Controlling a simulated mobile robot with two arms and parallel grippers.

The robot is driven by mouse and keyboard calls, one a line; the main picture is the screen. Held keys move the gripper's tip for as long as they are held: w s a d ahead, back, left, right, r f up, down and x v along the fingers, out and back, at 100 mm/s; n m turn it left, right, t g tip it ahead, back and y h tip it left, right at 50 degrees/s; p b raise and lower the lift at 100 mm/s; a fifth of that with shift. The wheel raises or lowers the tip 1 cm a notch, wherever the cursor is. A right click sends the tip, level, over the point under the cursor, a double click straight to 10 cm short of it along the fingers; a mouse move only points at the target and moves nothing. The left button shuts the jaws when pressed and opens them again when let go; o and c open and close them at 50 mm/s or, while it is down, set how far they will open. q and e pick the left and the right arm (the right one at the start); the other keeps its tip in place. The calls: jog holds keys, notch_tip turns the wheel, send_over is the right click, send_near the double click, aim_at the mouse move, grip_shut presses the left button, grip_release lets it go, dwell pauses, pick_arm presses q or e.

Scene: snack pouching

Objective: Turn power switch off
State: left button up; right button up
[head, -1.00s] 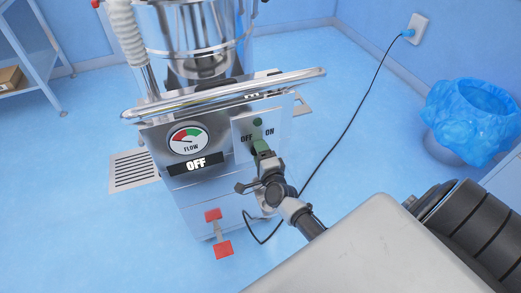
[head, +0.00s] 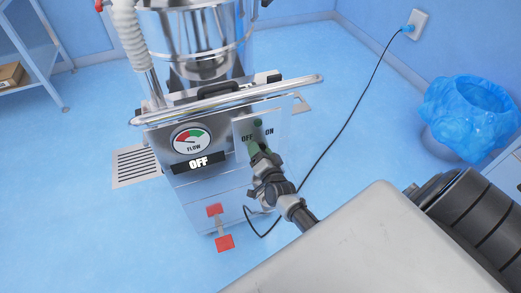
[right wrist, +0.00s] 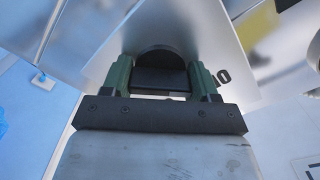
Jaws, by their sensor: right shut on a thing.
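The machine's switch plate (head: 270,126) carries the words OFF and ON and a small green light. My right gripper (head: 254,149) is at this plate, just below the OFF label. In the right wrist view, the green fingers of my right gripper (right wrist: 161,82) stand on both sides of the dark round switch knob (right wrist: 160,62) and are shut on it. In the head view the knob is hidden by the gripper. The display (head: 198,162) reads OFF. My left gripper is in neither view.
A flow gauge (head: 190,141) sits left of the switch plate, and a metal rail (head: 225,102) runs above. A red pedal (head: 225,243) is below. A black cable runs to a wall outlet (head: 414,25). A blue-lined bin (head: 468,110) stands at right.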

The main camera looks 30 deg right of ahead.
jog(key=shift+n, duration=0.4)
jog(key=o, duration=0.9)
jog(key=p+v, duration=0.1)
jog(key=v, duration=1)
jog(key=shift+d+f, duration=0.1)
